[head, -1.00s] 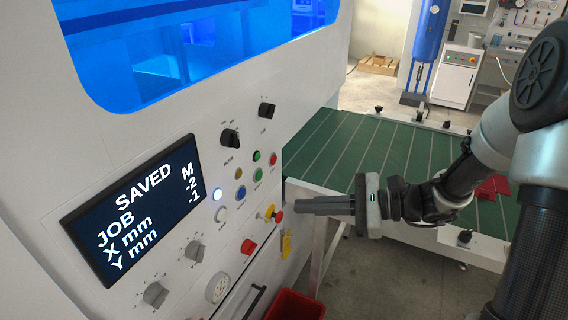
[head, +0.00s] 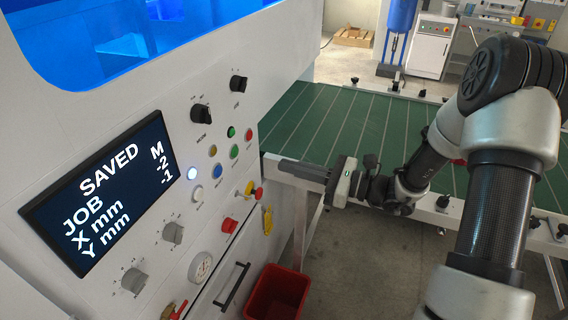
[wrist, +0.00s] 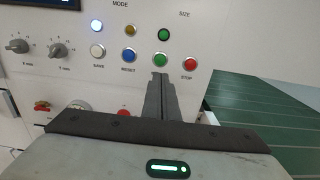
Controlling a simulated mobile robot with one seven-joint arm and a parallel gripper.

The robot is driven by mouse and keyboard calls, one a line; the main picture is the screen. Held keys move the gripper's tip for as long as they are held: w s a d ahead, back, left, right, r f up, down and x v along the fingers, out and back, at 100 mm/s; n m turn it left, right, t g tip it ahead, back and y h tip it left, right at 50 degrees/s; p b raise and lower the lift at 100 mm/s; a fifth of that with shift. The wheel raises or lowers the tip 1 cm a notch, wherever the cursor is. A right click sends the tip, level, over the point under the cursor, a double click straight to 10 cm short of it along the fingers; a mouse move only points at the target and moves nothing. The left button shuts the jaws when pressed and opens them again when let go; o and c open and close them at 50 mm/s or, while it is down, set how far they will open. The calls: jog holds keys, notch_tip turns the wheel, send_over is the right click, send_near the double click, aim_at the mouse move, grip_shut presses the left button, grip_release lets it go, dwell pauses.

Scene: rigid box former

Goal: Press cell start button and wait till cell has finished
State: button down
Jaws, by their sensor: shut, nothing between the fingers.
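The cell's control panel shows several round buttons. In the wrist view a green button (wrist: 160,59) sits in the lower row between the blue RESET button (wrist: 130,56) and the red STOP button (wrist: 190,63); its label is hidden behind my fingers. Another green button (wrist: 164,34) is above it. In the head view the lower green button (head: 234,152) is left of my gripper (head: 283,164). My gripper is shut and empty, its fingers pointing at the panel. In the wrist view its tips (wrist: 160,76) appear just below the lower green button; contact cannot be told. The display (head: 108,190) reads SAVED.
A red and yellow knob (head: 255,191) and a red knob (head: 230,225) stick out below the buttons. A green-topped table (head: 330,125) lies behind my gripper. A red bin (head: 277,292) stands on the floor by the panel. A lit white button (head: 191,173) glows.

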aim_at(236, 153)
jog(key=x, duration=1.1)
jog(key=shift+w+a+p, duration=0.1)
jog(key=shift+a+p, duration=0.25)
